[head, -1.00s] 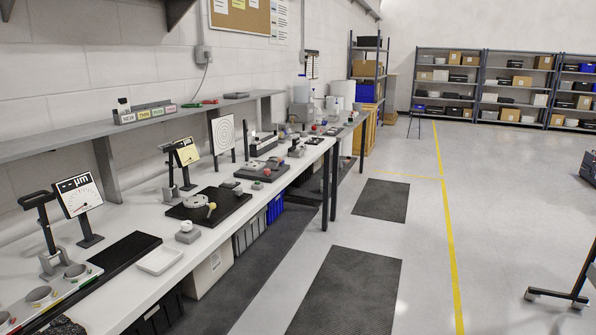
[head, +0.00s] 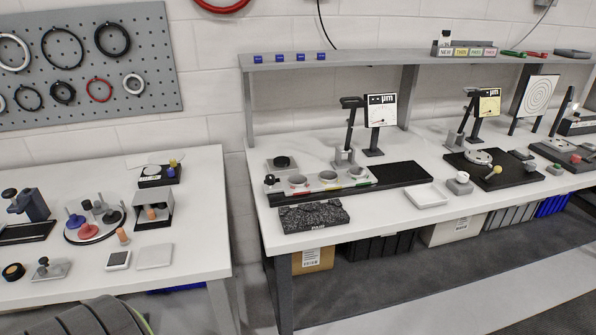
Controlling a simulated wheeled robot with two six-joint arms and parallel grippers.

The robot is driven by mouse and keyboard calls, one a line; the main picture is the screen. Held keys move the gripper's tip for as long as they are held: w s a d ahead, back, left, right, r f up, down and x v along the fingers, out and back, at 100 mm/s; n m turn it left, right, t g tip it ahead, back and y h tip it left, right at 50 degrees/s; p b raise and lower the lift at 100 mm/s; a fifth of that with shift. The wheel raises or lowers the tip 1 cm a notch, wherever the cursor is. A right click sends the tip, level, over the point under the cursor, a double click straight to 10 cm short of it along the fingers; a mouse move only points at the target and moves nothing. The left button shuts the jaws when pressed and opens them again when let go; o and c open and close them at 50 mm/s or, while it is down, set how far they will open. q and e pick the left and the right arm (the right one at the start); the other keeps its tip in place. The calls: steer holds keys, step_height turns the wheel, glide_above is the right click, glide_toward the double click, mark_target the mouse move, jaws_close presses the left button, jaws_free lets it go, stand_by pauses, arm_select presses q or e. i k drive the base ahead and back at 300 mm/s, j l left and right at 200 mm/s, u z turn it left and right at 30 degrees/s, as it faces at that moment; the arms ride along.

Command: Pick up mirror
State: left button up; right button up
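No object here can be named with certainty as the mirror. Small round pieces that could be optics show in the head view: a pale disc (head: 478,157) on a black plate on the right bench, and several round cups in a tray with coloured marks (head: 318,181) nearer the bench's left end. A white shallow square tray (head: 426,195) lies to the right of that tray. Neither of my grippers is in view.
The right bench (head: 385,225) has a raised shelf (head: 370,61) and a dark speckled block (head: 313,217) at its front-left corner. A left table (head: 190,262) holds a round turntable (head: 94,226) with coloured parts. A narrow gap separates them. Boxes stand under the right bench.

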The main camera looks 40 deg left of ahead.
mark_target(297, 181)
steer(key=u, duration=1.1)
